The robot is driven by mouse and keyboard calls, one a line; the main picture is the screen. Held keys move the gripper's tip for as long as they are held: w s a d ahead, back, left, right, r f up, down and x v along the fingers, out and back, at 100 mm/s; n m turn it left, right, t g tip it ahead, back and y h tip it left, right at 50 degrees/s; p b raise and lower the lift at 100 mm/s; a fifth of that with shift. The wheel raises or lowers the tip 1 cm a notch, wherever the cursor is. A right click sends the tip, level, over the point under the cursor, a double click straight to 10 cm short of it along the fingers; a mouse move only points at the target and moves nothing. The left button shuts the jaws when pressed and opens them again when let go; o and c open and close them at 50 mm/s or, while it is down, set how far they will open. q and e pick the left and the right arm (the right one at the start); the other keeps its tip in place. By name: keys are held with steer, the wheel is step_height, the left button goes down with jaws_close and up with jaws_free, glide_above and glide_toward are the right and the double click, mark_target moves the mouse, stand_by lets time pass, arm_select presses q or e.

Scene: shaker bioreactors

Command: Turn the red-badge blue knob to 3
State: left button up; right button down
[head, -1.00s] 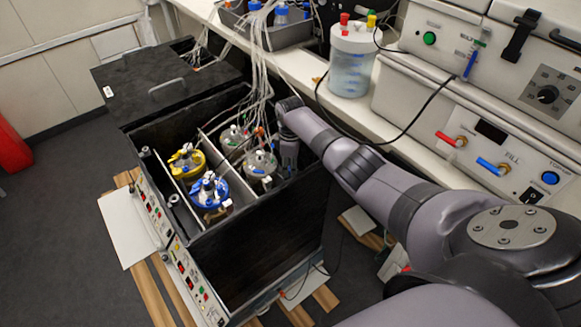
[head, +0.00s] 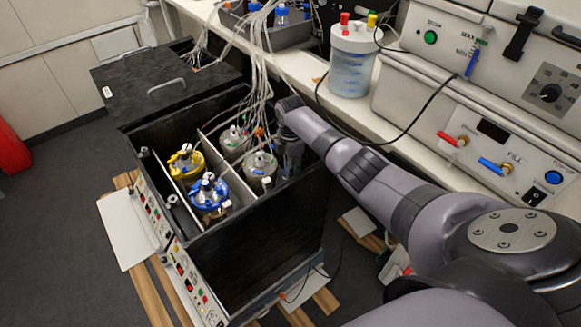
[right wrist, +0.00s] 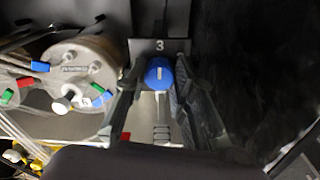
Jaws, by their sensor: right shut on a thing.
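The blue knob (right wrist: 158,73) shows in the right wrist view, with a short white line running up and down on its face. A grey plate marked 3 (right wrist: 160,46) is just above it, and the line points toward that plate. My right gripper (right wrist: 161,78) has a finger on each side of the knob and is shut on it. A small red patch (right wrist: 125,136) shows below left of the knob; I cannot tell if it is the badge. In the head view my right gripper (head: 292,155) reaches down inside the box's right side, and the knob is hidden there.
The open black box (head: 270,225) holds several vessels, including a yellow-topped one (head: 186,161) and a blue-topped one (head: 208,192). Tubes (head: 263,75) hang down close to my right gripper. A lidded vessel (right wrist: 80,75) stands left of the gripper.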

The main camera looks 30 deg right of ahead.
steer(key=shift+w+r, duration=0.1)
stand_by(0.3)
steer(key=c, duration=1.3)
jaws_free()
steer(key=shift+c, duration=0.2)
step_height(320, 180, up, 12)
